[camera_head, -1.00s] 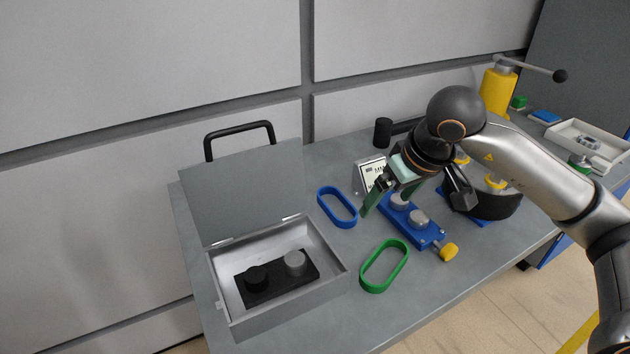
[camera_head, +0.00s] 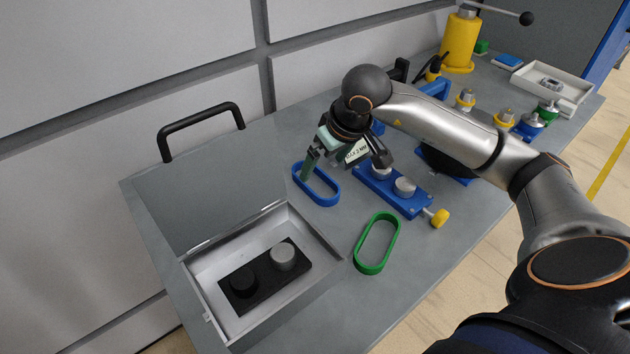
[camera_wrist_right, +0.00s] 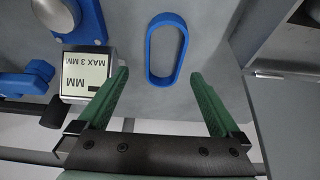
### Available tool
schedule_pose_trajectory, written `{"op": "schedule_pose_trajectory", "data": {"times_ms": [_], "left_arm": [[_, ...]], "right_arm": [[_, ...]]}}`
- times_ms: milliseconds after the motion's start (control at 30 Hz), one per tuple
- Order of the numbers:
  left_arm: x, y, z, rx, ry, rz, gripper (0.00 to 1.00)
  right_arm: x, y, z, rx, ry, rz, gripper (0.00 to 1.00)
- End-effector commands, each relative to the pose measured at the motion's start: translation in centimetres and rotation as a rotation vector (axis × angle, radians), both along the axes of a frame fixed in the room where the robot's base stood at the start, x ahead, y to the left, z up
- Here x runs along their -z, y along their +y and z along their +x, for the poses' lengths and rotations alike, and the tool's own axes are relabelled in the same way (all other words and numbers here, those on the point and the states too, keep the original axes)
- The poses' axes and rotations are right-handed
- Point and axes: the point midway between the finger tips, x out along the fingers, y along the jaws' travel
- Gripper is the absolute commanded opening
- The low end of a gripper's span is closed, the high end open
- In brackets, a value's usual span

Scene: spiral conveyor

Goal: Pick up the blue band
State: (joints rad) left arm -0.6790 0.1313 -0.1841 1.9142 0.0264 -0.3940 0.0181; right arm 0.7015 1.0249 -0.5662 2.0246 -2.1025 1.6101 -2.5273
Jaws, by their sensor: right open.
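The blue band (camera_head: 327,203) is an oblong loop lying on the grey table, right of the open metal case. My right gripper (camera_head: 327,168) is over its far end, and a green finger overlaps the band in the head view. In the right wrist view the blue band (camera_wrist_right: 151,52) lies beyond the open, empty fingers (camera_wrist_right: 160,73), roughly centred between their tips. I cannot tell the exact height of the fingertips above the table. My left gripper is not in view.
The green band (camera_head: 359,257) lies nearer on the table. A blue block with round pulleys (camera_head: 386,196) is right of the blue band. A gauge display (camera_wrist_right: 88,75) stands close beside one finger. The open case (camera_head: 222,331) is at left.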

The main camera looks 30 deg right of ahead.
Motion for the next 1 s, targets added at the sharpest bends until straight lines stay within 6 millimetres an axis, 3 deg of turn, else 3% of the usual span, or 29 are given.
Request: {"op": "schedule_pose_trajectory", "data": {"times_ms": [333, 667, 1000], "left_arm": [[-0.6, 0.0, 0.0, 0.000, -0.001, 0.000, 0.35], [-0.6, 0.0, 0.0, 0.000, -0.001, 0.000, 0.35], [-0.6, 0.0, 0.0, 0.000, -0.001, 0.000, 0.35]], "right_arm": [[4.3, 0.8, 1.4, 0.002, 0.003, 0.003, 1.00], [4.9, 0.7, 1.7, 0.000, -0.001, 0.000, 0.99], [4.9, 0.7, 1.6, 0.000, -0.001, 0.000, 0.61]]}}
